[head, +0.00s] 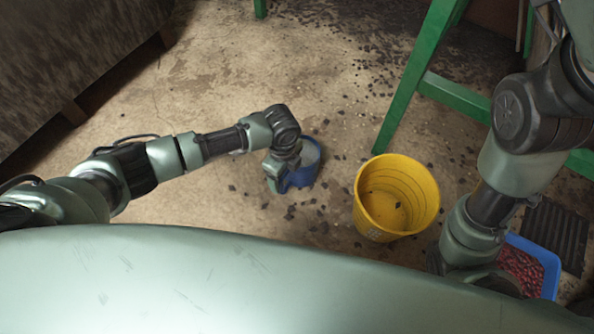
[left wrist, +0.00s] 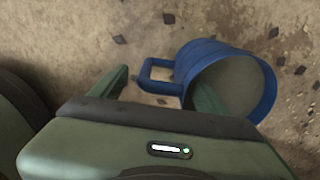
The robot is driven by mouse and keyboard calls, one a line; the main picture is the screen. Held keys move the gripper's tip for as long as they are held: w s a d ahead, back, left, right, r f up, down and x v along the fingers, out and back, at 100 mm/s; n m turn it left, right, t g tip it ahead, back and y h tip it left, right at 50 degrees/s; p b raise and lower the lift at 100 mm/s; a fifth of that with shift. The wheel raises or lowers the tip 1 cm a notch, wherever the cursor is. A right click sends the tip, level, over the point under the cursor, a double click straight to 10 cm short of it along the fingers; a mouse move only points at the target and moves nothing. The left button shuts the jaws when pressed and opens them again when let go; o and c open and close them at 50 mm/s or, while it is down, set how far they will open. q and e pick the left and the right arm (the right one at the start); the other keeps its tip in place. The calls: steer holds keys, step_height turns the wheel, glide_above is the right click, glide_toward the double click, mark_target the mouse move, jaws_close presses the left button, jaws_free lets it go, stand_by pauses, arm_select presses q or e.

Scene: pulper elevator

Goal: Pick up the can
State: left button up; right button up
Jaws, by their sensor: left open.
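The can is a blue, mug-like vessel (head: 307,163) with a pale grey inside, on the floor left of the yellow bucket. It also shows in the left wrist view (left wrist: 228,84), with a square blue handle (left wrist: 160,76) sticking out to the left. My left gripper (head: 283,178) is at the can's left side in the head view. In the left wrist view its fingers (left wrist: 160,90) are open, with the handle between them. One finger overlaps the can's body; I cannot tell whether it touches. My right arm shows at the right, but its gripper is hidden.
A yellow bucket (head: 397,197) stands right of the can. A blue crate (head: 540,255) of red berries lies beyond my right arm, beside a dark grate (head: 556,232). Green frame legs (head: 412,85) stand behind. Dark chips litter the floor; the floor at left is clear.

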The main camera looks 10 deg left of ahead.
arm_select(q)
steer(key=shift+f, duration=0.1)
jaws_close()
steer(key=shift+w, duration=0.1)
stand_by(0.3)
